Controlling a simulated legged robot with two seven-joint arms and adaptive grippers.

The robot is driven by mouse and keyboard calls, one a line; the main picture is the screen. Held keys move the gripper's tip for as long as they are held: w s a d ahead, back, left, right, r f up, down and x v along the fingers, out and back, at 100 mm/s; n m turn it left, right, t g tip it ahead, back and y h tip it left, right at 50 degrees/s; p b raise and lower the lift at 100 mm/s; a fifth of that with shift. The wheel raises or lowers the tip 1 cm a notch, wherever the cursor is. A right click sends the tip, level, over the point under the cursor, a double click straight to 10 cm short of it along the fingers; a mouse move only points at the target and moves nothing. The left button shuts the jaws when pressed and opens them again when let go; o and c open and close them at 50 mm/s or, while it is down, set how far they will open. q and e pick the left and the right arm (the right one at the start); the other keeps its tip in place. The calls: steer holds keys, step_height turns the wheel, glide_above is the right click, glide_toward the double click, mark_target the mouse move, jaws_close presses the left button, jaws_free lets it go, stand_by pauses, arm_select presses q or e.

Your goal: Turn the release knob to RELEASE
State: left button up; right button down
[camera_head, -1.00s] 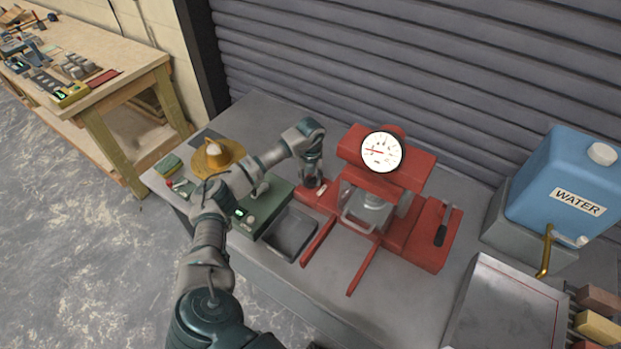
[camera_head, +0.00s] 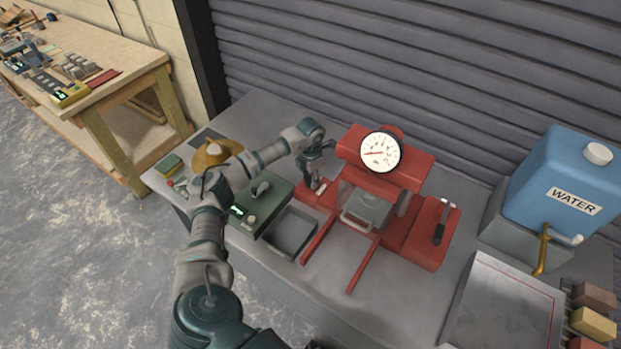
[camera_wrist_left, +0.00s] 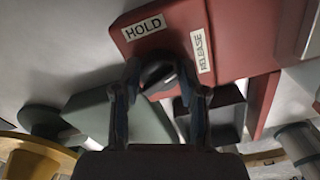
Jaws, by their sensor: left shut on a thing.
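The release knob (camera_wrist_left: 158,74) is a dark round knob on the red press base, seen in the left wrist view. A white HOLD label (camera_wrist_left: 144,27) lies beyond it, and a RELEASE label (camera_wrist_left: 201,51) lies to its right, turned sideways. My left gripper (camera_wrist_left: 160,78) is shut on the knob, one finger on each side. In the head view my left gripper (camera_head: 317,178) reaches down at the left side of the red press (camera_head: 388,172), and its fingers mostly hide the knob. I cannot tell exactly where the knob points. My right gripper is not in view.
A dark tray (camera_head: 289,233) and a green box (camera_head: 262,207) stand left of the press. A white gauge (camera_head: 380,152) sits on top. A blue water tank (camera_head: 565,183) and a metal plate (camera_head: 503,309) are at the right. A wooden table (camera_head: 108,75) stands far left.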

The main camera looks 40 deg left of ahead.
arm_select(q)
steer(key=shift+w+a+r+m, duration=0.1)
steer(key=shift+r+m, duration=0.05)
steer(key=shift+m, duration=0.45)
steer(key=shift+w+a+r+m, duration=0.1)
steer(key=shift+m, duration=1.4)
steer(key=shift+r, duration=0.1)
steer(key=o, duration=1.1)
steer(key=shift+o, duration=0.2)
steer(key=shift+f, duration=0.2)
steer(key=shift+s, duration=0.1)
